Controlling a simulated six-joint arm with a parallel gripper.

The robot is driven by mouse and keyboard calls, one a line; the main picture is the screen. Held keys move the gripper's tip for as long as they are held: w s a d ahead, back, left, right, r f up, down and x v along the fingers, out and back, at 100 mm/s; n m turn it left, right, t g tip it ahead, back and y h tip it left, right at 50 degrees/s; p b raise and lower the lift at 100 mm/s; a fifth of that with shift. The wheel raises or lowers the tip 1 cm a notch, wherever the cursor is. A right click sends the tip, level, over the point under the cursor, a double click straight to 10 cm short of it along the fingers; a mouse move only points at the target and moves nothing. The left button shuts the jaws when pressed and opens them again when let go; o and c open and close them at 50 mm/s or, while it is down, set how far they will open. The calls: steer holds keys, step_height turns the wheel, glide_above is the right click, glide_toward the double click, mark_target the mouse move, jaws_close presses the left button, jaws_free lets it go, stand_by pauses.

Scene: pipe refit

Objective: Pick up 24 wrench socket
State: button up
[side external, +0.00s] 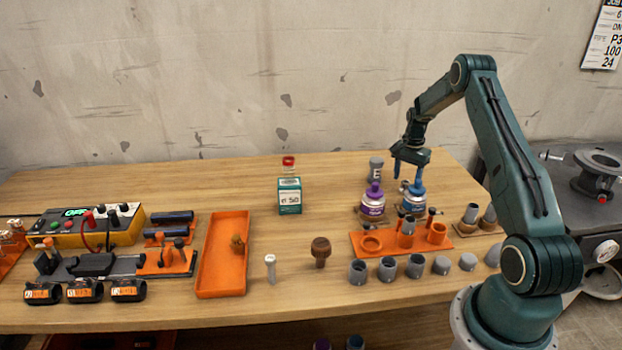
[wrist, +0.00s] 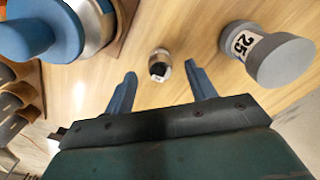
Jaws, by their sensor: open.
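A small metallic socket (wrist: 160,57) with a dark opening and a white label stands on the wood table in the wrist view. The number on its label is too small to read. My gripper (wrist: 160,75) is open and empty, with its blue fingers on either side of the socket in the picture. In the side view my gripper (side external: 408,168) points down above the table's right part. A small shape (side external: 404,186) below it, partly hidden beside the blue-topped can, may be the socket.
A grey cylinder labelled 25 (wrist: 268,55) stands right of the socket. A blue-topped can (wrist: 75,22) stands close on the left. A purple-topped can (side external: 373,204) and an orange holder (side external: 385,249) are nearby.

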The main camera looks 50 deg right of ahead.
mark_target(405, 187)
steer(key=shift+f, duration=1.45)
steer(key=shift+c, duration=0.5)
steer(key=c, duration=1)
